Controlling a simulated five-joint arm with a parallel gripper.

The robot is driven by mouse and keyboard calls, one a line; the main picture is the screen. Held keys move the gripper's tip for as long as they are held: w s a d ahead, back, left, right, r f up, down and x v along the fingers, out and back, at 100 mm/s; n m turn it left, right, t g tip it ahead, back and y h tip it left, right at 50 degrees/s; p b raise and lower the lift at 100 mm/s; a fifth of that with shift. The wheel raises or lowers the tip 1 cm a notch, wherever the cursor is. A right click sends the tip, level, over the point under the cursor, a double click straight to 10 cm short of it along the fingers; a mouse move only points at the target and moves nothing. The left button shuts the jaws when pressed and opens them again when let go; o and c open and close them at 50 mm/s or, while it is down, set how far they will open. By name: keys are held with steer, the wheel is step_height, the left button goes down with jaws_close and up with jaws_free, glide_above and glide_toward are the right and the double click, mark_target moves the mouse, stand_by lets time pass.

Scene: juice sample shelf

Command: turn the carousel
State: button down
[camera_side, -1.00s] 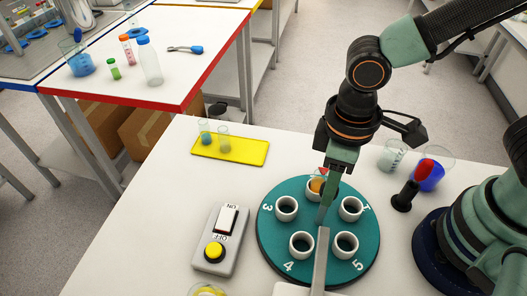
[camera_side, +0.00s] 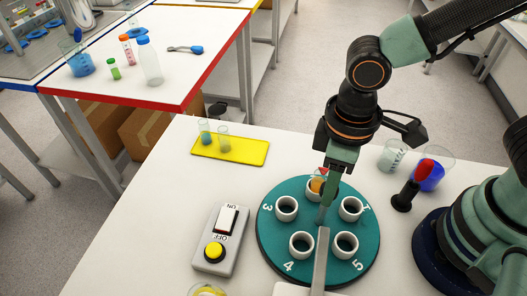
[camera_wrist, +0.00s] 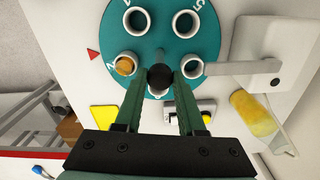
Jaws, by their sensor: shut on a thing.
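The carousel (camera_side: 320,262) is a round teal disc with several white cup holders and painted numbers, lying on the white table. One holder has an orange-brown thing (camera_side: 317,186) in it; this also shows in the wrist view (camera_wrist: 125,65), beside the number 2. A red triangle (camera_wrist: 93,54) is on the table just outside the rim near that holder. My gripper (camera_side: 324,215) reaches down over the disc. In the wrist view my gripper's fingers (camera_wrist: 160,82) are closed around a dark round knob (camera_wrist: 160,76). The knob's lower part is hidden.
A grey bar (camera_side: 320,262) reaches over the disc's front. A switch box (camera_side: 220,240) with a yellow button stands left. A yellow tray (camera_side: 250,151) with two small vessels lies behind. A red-topped black-based tool (camera_side: 404,197) and beakers (camera_side: 391,156) stand right.

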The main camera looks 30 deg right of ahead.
steer(key=shift+m, duration=1.2)
steer(key=c, duration=0.5)
jaws_free()
step_height(320, 180, up, 12)
steer(key=shift+r, duration=0.1)
